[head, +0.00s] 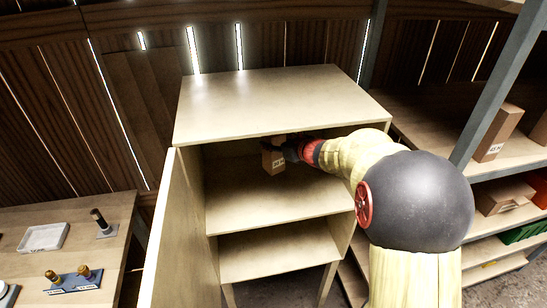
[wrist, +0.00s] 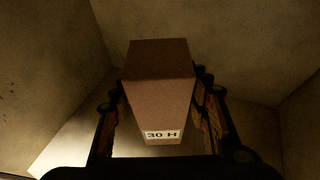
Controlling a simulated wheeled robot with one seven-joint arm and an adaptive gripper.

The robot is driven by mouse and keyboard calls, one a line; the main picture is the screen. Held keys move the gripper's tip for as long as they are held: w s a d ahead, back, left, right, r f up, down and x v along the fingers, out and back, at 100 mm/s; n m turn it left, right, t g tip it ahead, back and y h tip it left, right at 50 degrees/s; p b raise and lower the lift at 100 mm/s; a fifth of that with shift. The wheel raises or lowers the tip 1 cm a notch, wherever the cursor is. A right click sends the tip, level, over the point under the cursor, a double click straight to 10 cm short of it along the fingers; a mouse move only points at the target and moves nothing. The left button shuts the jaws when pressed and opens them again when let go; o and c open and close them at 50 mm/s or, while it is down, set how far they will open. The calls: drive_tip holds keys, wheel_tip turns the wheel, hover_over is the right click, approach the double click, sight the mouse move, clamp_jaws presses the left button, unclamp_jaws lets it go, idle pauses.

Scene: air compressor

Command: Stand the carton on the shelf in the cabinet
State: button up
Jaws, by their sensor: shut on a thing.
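The carton (head: 273,160) is a small brown box inside the open cabinet (head: 270,110), over the upper shelf (head: 275,203). In the wrist view the carton (wrist: 158,88) fills the middle, with a white label reading "30 H" at its near end. My gripper (head: 290,150) reaches into the cabinet from the right, and its fingers close on the carton's two sides. In the wrist view my gripper (wrist: 160,110) has one finger on each side of it. Whether the carton's base touches the shelf cannot be told.
The cabinet door (head: 170,235) stands open at the left. A lower shelf (head: 280,250) is empty. A workbench (head: 105,215) with a tray (head: 43,237) and small fittings (head: 75,280) is at the left. Racks with boxes (head: 497,132) stand at the right. The upper shelf is clear around the carton.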

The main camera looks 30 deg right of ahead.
sight(274, 155)
wheel_tip(274, 155, down, 6)
drive_tip(key=shift+f+b, duration=0.15)
drive_tip(key=shift+b, duration=0.8)
drive_tip(key=shift+w+f, duration=0.25)
drive_tip(key=shift+f, duration=0.1)
drive_tip(key=o, duration=1.1)
drive_tip(key=shift+f+b, duration=0.2)
drive_tip(key=shift+b, duration=0.1)
drive_tip(key=o, duration=0.5)
drive_tip(key=shift+r, duration=0.1)
drive_tip(key=shift+s+r, duration=0.1)
